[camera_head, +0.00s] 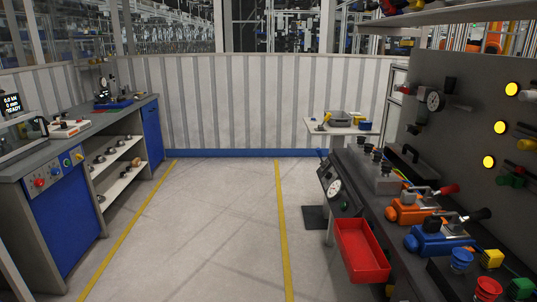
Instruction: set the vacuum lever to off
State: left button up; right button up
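No lever in the head view is readably marked as the vacuum lever, so I cannot tell which one it is. A dark control box (349,203) with a round white gauge (334,187) and a green button hangs at the front edge of the right bench. An upright dark panel (460,150) behind that bench carries another gauge (434,101) with dark fittings around it. An orange clamp (409,212) with a red-tipped handle and a blue clamp (435,241) with a black-tipped handle stand on the bench. Neither of my grippers is in view.
A red bin (361,250) sticks out from the right bench. A left bench (121,108) with shelves and blue cabinets lines the other side. A small table (342,129) stands at the back. The floor between yellow lines is clear.

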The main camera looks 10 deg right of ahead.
aim_at(319, 153)
jog(key=i+z, duration=0.35)
jog(key=i, duration=0.35)
jog(key=i+j+z, duration=0.15)
jog(key=i+z, duration=0.2)
jog(key=i, duration=0.3)
jog(key=i+j+z, duration=0.1)
jog(key=z, duration=0.95)
jog(key=i+j+z, duration=0.15)
jog(key=j+z, duration=0.15)
jog(key=i+j+z, duration=0.25)
jog(key=j, duration=0.3)
jog(key=j+z, duration=0.55)
jog(key=j, duration=0.3)
